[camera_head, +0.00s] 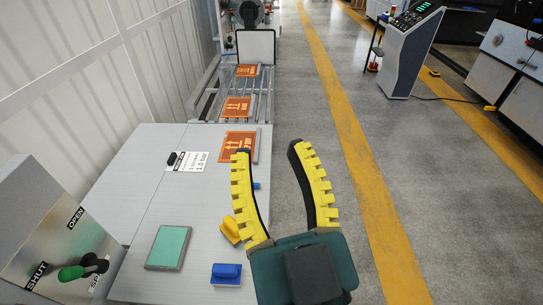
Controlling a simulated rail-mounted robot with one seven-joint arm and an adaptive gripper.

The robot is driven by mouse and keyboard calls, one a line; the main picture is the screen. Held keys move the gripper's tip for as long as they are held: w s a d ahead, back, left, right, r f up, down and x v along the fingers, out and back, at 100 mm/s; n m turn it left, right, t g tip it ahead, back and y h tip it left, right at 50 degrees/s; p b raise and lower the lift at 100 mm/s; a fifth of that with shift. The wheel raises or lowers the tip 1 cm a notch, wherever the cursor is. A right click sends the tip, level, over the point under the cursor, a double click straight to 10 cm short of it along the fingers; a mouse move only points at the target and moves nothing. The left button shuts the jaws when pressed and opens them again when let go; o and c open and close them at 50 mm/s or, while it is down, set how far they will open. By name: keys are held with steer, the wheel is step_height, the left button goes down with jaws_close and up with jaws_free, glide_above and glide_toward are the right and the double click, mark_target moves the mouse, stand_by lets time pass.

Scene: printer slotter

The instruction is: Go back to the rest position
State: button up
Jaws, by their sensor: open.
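My gripper (268,157) shows in the lower middle of the head view. Its two yellow-toothed fingers are spread apart with nothing between them. The left finger is in front of the right edge of the grey work surface (190,205), and the right finger is over the grey floor. Its green and black body is at the bottom of the view. The arm behind it is out of view.
On the surface are a green pad (168,247), a blue block (227,273), a yellow block (230,230) and orange cards (238,146). A lever panel (62,245) marked OPEN and SHUT stands at left. A control console (409,50) stands back right; the floor between is clear.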

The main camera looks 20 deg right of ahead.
step_height(320, 180, up, 35)
steer(key=p, duration=3.4)
steer(key=shift+f+p, duration=0.15)
steer(key=shift+p, duration=0.25)
